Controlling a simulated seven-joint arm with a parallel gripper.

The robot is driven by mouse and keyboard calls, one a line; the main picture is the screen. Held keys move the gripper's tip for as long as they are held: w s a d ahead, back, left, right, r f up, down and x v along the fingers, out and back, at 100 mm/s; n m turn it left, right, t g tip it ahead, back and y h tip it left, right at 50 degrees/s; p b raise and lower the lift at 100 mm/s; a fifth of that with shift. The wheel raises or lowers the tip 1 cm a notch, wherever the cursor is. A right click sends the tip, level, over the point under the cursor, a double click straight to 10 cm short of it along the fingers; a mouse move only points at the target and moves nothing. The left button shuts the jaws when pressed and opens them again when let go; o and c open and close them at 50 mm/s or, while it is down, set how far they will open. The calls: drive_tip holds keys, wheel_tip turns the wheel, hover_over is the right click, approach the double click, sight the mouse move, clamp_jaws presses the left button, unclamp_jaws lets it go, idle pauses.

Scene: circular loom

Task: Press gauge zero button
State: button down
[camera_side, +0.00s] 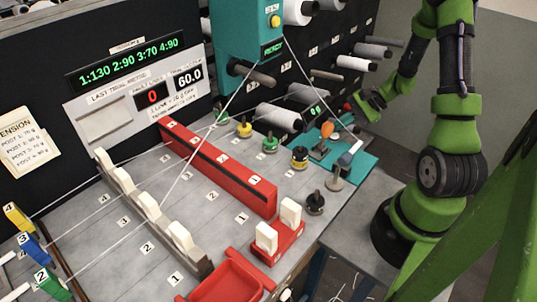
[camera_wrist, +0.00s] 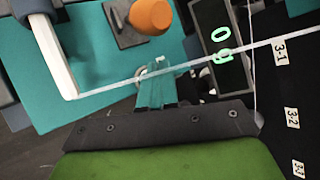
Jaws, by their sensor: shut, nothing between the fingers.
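The gauge display (camera_wrist: 221,42) is a dark block with green digits that seem to read 0 g. In the side view a small red spot (camera_side: 347,106) shows near my gripper.
A taut white thread (camera_wrist: 110,89) crosses the wrist view by my fingers. Spools (camera_side: 279,116) stick out of the panel.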

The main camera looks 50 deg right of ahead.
sight(338, 135)
drive_tip(key=shift+r, duration=0.35)
drive_tip(key=shift+r, duration=2.5)
drive_tip(key=s+a+r+n+h, duration=0.2)
drive_tip(key=a+r+n, duration=0.5)
drive_tip(key=a, duration=0.4)
drive_tip(key=s+a+r+n+h, duration=0.2)
drive_tip(key=s+a+r+n, duration=0.2)
drive_tip(key=a+r+n, duration=0.3)
drive_tip(key=a+r, duration=0.2)
drive_tip(key=a, duration=0.2)
drive_tip(key=shift+n, duration=0.3)
drive_tip(key=c, duration=1.8)
unclamp_jaws()
drive_tip(key=shift+w+r, duration=0.1)
